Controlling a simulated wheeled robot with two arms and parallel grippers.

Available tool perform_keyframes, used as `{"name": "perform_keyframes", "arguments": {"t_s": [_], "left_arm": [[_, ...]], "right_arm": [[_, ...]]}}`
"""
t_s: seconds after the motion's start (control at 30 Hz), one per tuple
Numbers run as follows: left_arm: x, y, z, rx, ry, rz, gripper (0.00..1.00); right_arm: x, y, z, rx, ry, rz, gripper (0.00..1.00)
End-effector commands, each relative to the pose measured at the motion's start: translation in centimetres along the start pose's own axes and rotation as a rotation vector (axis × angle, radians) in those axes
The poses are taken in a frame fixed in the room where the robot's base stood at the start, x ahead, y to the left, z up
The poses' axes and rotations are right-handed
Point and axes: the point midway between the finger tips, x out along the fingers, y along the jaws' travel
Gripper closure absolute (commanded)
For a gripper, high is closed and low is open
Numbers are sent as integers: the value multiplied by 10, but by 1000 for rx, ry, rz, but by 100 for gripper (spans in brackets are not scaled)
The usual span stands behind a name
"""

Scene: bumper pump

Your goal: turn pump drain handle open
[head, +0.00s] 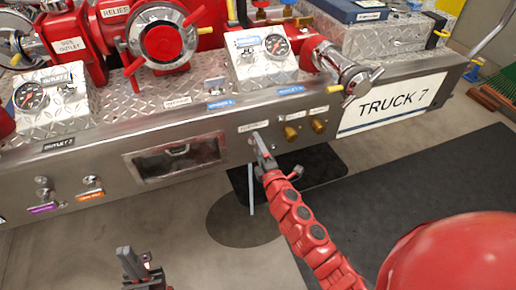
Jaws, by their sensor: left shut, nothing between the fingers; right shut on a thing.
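My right gripper (261,144) reaches in from the lower right to the front face of the steel bumper (100,165). It is shut on the pump drain handle, which is mostly hidden behind the fingers, below a small white label (254,126). A thin pale-blue vertical streak (251,190), looking like water, runs from under the bumper down to a dark round patch (235,222) on the floor. My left gripper (127,255) is shut and empty, low in front of the bumper, away from any control.
Two brass knobs (305,130) sit right of the handle. A recessed window (178,157) and chrome knobs (92,185) lie left. Red valves and gauges stand on top. A "TRUCK 7" plate (392,104) is at right. Floor in front is clear.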

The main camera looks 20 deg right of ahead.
Motion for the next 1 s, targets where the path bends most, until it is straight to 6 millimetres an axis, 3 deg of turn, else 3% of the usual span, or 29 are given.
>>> {"name": "perform_keyframes", "arguments": {"t_s": [0.33, 0.37, 0.43, 0.77, 1.0], "left_arm": [[0, 0, 0, 0, 0, 0, 100], [0, 0, 0, 0, 0, 0, 100], [0, 0, 0, 0, 0, 0, 100], [0, 0, 0, 0, 0, 0, 100], [2, 0, 0, 0, 0, 0, 100]], "right_arm": [[0, -2, 0, -5, 0, -3, 76], [0, -2, 0, -5, 0, -3, 15], [0, -2, 0, -5, 0, -2, 2], [-4, -1, 0, -4, 0, -1, 0], [-43, -2, 1, -4, 1, -3, 0]]}}
